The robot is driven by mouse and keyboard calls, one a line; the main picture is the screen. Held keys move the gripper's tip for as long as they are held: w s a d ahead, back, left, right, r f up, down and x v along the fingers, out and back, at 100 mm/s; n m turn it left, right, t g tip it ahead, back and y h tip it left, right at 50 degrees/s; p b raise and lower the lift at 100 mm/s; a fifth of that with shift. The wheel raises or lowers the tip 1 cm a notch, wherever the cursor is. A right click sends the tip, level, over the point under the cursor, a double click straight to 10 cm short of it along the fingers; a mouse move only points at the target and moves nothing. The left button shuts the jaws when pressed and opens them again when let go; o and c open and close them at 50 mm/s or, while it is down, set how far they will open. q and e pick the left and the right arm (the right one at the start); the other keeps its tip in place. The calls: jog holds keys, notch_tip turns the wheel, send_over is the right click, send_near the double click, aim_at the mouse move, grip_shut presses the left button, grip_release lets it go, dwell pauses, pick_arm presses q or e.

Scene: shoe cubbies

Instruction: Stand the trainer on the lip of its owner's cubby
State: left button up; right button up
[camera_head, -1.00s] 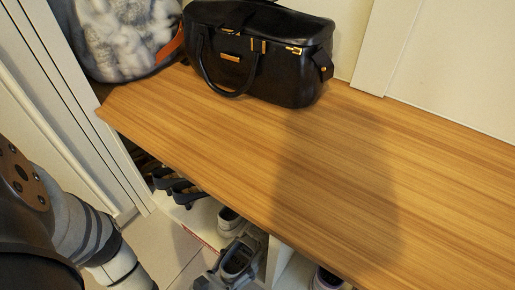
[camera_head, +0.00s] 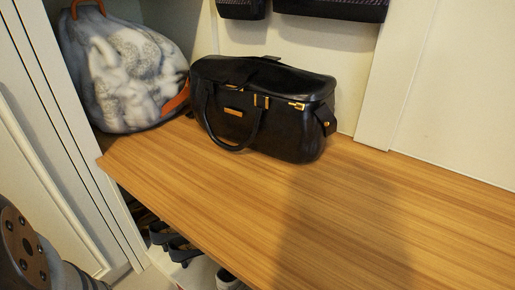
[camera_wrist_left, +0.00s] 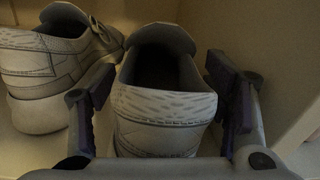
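A pale grey-white trainer (camera_wrist_left: 165,105) shows heel-on in the left wrist view, inside a cubby, with its dark opening up. My left gripper (camera_wrist_left: 163,108) has its fingers apart, one on each side of the trainer's heel. Narrow gaps seem to show between the pads and the shoe, so it looks open and not clamped. A matching pale shoe (camera_wrist_left: 45,75) stands just left of it, outside the fingers. The trainer's toe is hidden. In the head view only part of my left arm shows at the lower left; the gripper is out of that picture. My right gripper is not in view.
The wooden bench top (camera_head: 360,215) is mostly clear. Dark sandals (camera_head: 175,245) and part of a pale shoe (camera_head: 228,279) show below the front edge. The cubby wall (camera_wrist_left: 290,65) is close on the gripper's right.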

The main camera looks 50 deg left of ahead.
pick_arm(q)
jog(key=shift+s+r, duration=0.1)
jog(key=shift+r, duration=0.05)
jog(key=s+d+p, duration=0.1)
jog(key=s+d, duration=0.1)
jog(key=s, duration=0.9)
jog(key=shift+s, duration=0.35)
jog(key=shift+d, duration=0.1)
